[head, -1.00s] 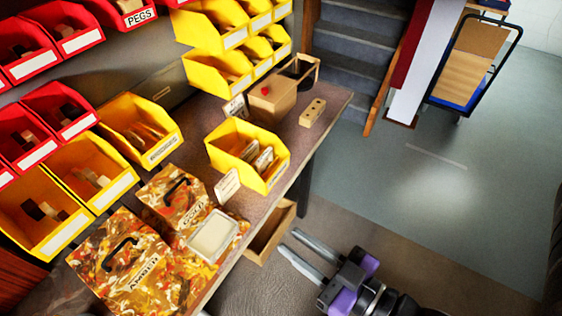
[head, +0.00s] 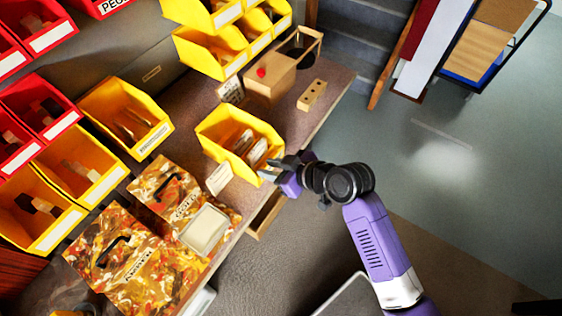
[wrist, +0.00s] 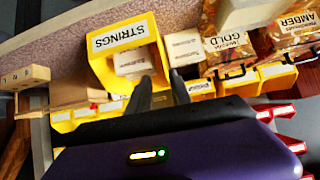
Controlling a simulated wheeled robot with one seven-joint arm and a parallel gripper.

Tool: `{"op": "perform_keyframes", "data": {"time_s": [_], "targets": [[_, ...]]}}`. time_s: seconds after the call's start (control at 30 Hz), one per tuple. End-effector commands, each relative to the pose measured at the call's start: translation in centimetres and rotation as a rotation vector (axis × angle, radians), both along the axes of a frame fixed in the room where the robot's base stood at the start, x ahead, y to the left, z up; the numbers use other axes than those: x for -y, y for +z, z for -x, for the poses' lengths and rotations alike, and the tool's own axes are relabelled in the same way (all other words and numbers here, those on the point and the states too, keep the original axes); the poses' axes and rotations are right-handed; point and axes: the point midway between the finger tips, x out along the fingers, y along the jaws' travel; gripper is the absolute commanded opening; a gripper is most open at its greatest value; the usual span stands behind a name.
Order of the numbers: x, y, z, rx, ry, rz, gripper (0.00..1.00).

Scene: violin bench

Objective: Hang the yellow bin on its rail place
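The yellow bin (head: 213,143) stands upright on the bench near its front edge, with pale packets inside. In the wrist view the bin (wrist: 104,68) carries a STRINGS label. My gripper (head: 272,168) is at the bin's front right corner in the head view. In the wrist view its two dark fingers (wrist: 160,78) are apart, near one side wall of the bin; whether they touch it I cannot tell. A bare stretch of grey back panel (head: 180,86) shows between the BRIDGES bin (head: 150,146) and the upper yellow bins (head: 222,60).
A white card (head: 219,178) stands beside the bin. Patterned AMBER (head: 120,255) and GOLD (head: 160,185) boxes and a pale block (head: 204,229) are at the front left. A wooden box (head: 268,82) and a drilled block (head: 312,95) lie behind. An open drawer (head: 266,215) is below.

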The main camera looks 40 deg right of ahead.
Motion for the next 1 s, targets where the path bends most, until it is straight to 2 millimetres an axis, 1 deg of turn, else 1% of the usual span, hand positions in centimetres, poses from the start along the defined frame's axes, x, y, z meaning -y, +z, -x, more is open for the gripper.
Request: {"op": "perform_keyframes", "data": {"time_s": [0.1, 0.27, 1.0], "targets": [[-0.5, -0.5, 0.5, -0.02, 0.042, 0.02, 0.25], [-0.6, -0.9, 0.1, -0.017, 0.045, 0.026, 0.25], [-1.9, -4.2, -3.9, -0.016, 0.042, 0.025, 0.25]]}}
